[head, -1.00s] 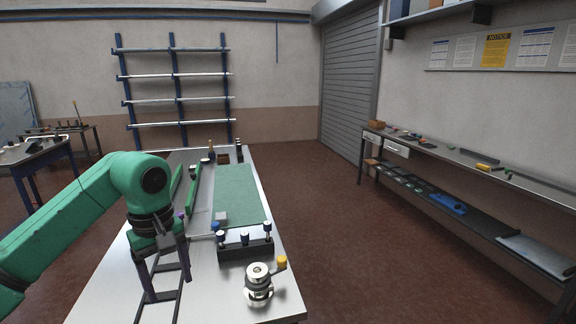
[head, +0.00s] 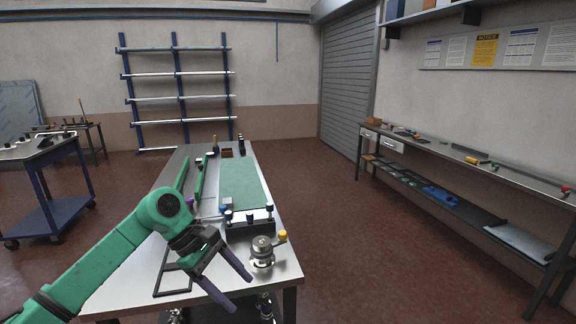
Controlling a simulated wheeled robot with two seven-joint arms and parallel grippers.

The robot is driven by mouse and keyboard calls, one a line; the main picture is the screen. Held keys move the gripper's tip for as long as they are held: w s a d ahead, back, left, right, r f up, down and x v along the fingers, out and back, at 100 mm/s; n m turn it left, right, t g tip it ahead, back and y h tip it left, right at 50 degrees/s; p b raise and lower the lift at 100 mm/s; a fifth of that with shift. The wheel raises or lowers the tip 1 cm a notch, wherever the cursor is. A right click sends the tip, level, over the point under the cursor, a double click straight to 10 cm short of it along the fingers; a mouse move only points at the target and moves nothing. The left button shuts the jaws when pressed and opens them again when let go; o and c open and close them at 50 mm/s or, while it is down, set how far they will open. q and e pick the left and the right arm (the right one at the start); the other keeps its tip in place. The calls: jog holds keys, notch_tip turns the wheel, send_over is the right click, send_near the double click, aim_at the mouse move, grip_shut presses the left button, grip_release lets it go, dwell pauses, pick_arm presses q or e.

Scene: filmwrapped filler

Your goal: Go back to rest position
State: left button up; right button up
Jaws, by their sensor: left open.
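My left gripper (head: 242,284) is open and empty. Its fingers point down and to the right over the front edge of the metal workbench (head: 128,290). My green left arm comes in from the lower left and covers part of the bench. The fingers are close to a round metal device (head: 263,252) with a yellow knob, which stands at the bench's front right; I cannot tell if they touch. My right gripper is out of view.
The bench holds a green mat (head: 240,185), a dark block (head: 250,229) with several blue-topped knobs, and a dark frame (head: 172,273) under my arm. A blue cart (head: 50,190) stands left, a long shelf table (head: 470,172) right. The floor between is clear.

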pick_arm(q)
jog(key=w+d+f+n+h, duration=0.2)
jog(key=d+n+h, duration=0.3)
jog(key=d+n, duration=0.1)
jog(key=w+a+f+n+t+h, duration=0.25)
jog(key=w+f+n+t, duration=0.5)
jog(key=n, duration=0.65)
jog(key=s+a+f+n+t+y, duration=0.1)
jog(key=a+f+n+t+y, duration=0.3)
jog(key=f+n, duration=0.55)
jog(key=s+a+f+n+t+y, duration=0.1)
jog(key=a+f+n+t+y, duration=0.15)
jog(key=a+f+n, duration=0.5)
jog(key=s+a+f+n+g+y, duration=0.3)
jog(key=s+f+n, duration=0.3)
jog(key=s+f, duration=0.5)
jog(key=s+a+f+n+g+y, duration=0.35)
jog(key=s+f+n, duration=0.35)
jog(key=s+f, duration=0.45)
jog(key=s+f+n+g, duration=0.3)
jog(key=s+f, duration=0.2)
jog(key=s, duration=0.7)
jog(key=s+f+n+g+y, duration=0.1)
jog(key=s+f+n+g, duration=0.2)
jog(key=s, duration=0.8)
notch_tip(320, 180, down, 2)
jog(key=shift+s+a+f+n, duration=0.1)
jog(key=shift+s+a+n, duration=0.15)
jog(key=shift+s+n, duration=0.1)
